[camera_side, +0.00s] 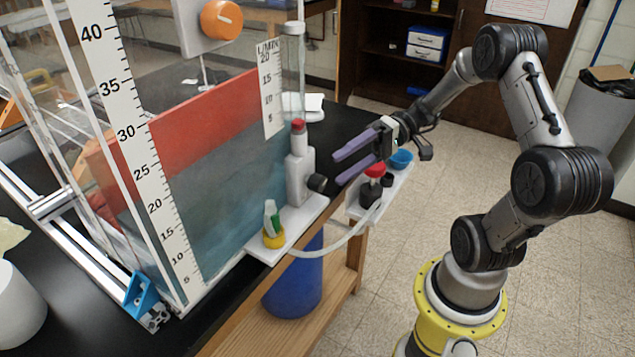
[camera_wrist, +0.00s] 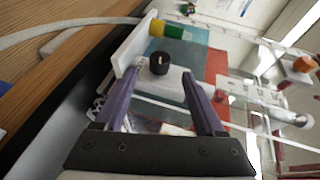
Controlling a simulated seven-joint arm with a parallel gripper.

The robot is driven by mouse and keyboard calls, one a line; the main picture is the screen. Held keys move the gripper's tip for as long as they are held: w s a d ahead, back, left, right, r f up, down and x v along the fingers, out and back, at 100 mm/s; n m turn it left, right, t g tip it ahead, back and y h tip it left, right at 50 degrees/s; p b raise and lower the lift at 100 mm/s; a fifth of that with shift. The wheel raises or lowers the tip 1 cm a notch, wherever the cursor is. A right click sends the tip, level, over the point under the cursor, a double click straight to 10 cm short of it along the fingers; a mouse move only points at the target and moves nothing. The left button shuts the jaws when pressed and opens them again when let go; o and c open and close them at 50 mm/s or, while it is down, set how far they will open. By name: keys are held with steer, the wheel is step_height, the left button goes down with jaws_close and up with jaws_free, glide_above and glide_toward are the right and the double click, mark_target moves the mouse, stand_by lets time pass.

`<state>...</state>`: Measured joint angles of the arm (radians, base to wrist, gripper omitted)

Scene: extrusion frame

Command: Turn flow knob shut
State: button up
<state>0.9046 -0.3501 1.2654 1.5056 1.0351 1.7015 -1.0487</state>
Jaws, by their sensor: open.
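The flow knob (camera_side: 317,183) is a small black round knob on the right side of the grey flowmeter body (camera_side: 299,175). It also shows in the wrist view (camera_wrist: 159,64), face on, with a small pale mark. My gripper (camera_side: 337,169) is open, with two purple fingers pointing at the flowmeter. In the side view the fingertips are just to the right of the knob and slightly above it. In the wrist view the knob appears between the two fingertips (camera_wrist: 162,73). Nothing is between the fingers that I can see gripped; contact with the knob is not visible.
A clear tank with a red and blue-grey panel (camera_side: 215,140) stands behind the flowmeter. A white shelf (camera_side: 290,232) holds a yellow-and-green fitting (camera_side: 274,238). A pale hose (camera_side: 335,247) runs to a red-topped black valve (camera_side: 372,185) under my gripper. An orange dial (camera_side: 221,19) is above.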

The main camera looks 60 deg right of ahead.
mark_target(325, 179)
steer(key=x, duration=0.7)
steer(key=shift+a, duration=0.15)
steer(key=shift+c, duration=0.2)
jaws_close()
